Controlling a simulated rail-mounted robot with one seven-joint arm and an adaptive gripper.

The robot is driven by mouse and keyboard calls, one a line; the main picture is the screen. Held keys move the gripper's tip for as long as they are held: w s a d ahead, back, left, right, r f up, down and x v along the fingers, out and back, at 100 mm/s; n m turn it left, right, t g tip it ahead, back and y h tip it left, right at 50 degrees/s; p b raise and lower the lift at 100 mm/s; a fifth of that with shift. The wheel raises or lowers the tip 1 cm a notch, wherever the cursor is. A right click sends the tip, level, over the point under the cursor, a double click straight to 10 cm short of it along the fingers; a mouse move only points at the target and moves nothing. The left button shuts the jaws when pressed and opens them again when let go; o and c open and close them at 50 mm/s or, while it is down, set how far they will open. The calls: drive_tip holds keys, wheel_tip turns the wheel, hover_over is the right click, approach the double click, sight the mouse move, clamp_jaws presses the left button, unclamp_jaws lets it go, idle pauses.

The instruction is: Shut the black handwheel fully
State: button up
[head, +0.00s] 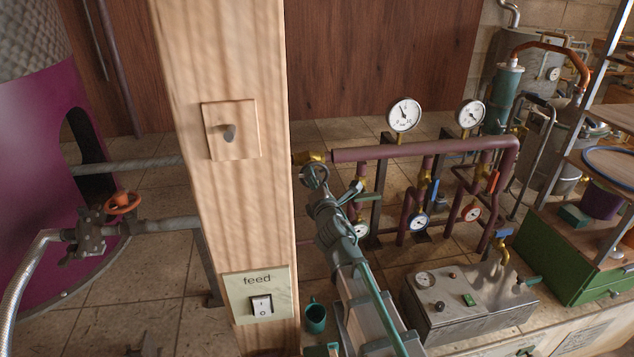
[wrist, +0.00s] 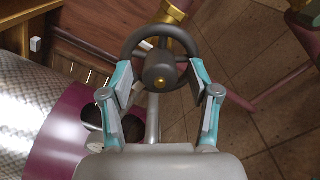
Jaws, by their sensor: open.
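The black handwheel (head: 315,174) sits by the brass fitting at the left end of the dark red pipe, just right of the wooden post. In the wrist view the handwheel (wrist: 131,44) faces me, with a dark round hub and a small brass centre. My gripper (wrist: 160,72) is open, with one finger on each side of the hub and the lower rim. I cannot tell whether the fingers touch the wheel. In the head view my gripper (head: 322,198) is close to the wheel, and my arm hides what lies behind it.
The wooden post (head: 225,200) with a feed switch (head: 261,305) stands left of the arm. An orange handwheel (head: 122,203) is on another pipe further left. Gauges (head: 404,114) and red pipes (head: 430,150) stand to the right. A green mug (head: 315,316) is beside my arm.

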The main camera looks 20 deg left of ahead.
drive_tip(key=c, duration=1.2)
drive_tip(key=shift+o, duration=0.2)
drive_tip(key=shift+f+m+b, duration=0.2)
drive_tip(key=shift+m+b, duration=5)
drive_tip(key=shift+m, duration=2.9)
